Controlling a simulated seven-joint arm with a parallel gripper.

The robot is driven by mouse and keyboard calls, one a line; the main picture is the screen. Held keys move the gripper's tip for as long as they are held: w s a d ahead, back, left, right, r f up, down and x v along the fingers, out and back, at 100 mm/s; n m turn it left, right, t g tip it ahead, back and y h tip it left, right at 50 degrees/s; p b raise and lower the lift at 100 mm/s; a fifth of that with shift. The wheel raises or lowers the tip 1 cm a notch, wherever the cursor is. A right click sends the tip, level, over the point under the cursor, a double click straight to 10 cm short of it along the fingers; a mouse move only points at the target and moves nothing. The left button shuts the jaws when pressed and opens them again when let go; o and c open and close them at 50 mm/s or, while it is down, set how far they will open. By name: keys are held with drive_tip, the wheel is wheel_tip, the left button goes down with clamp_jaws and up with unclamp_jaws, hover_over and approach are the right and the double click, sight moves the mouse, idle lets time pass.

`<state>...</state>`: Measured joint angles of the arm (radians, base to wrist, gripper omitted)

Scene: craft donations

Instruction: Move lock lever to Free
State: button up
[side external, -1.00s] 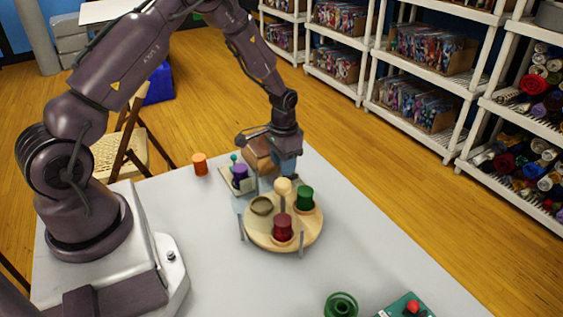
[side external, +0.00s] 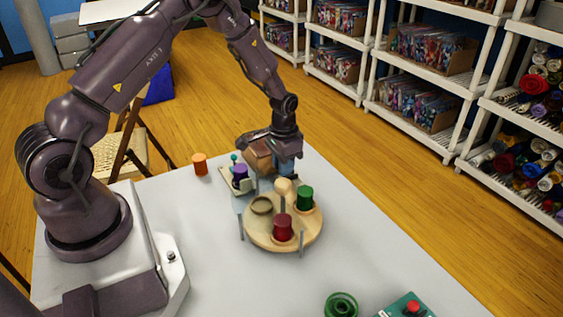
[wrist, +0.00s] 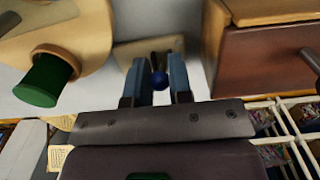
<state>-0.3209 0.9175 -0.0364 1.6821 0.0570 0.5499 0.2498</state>
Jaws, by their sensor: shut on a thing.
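In the wrist view, a small dark blue ball knob (wrist: 159,78) sits between the two blue fingers of my gripper (wrist: 158,68); it looks like the tip of the lock lever. My gripper is shut on it. A pale tan plate (wrist: 142,50) lies beyond the fingertips. In the side view, my gripper (side external: 284,173) is low over the table, behind the round wooden stand. The lever and fingertips are largely hidden there. I cannot read any Free marking.
The round wooden stand (side external: 257,233) carries a red spool (side external: 283,227) and a green spool (side external: 305,198). A brown wooden box (side external: 258,155) is close beside my gripper. A purple spool (side external: 240,173) and an orange spool (side external: 200,164) stand left. The front table (side external: 225,285) has free room.

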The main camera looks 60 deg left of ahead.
drive_tip(key=shift+w+r, duration=0.3)
drive_tip(key=shift+w, duration=1.5)
drive_tip(key=shift+w+f, duration=0.1)
drive_tip(key=shift+w, duration=0.55)
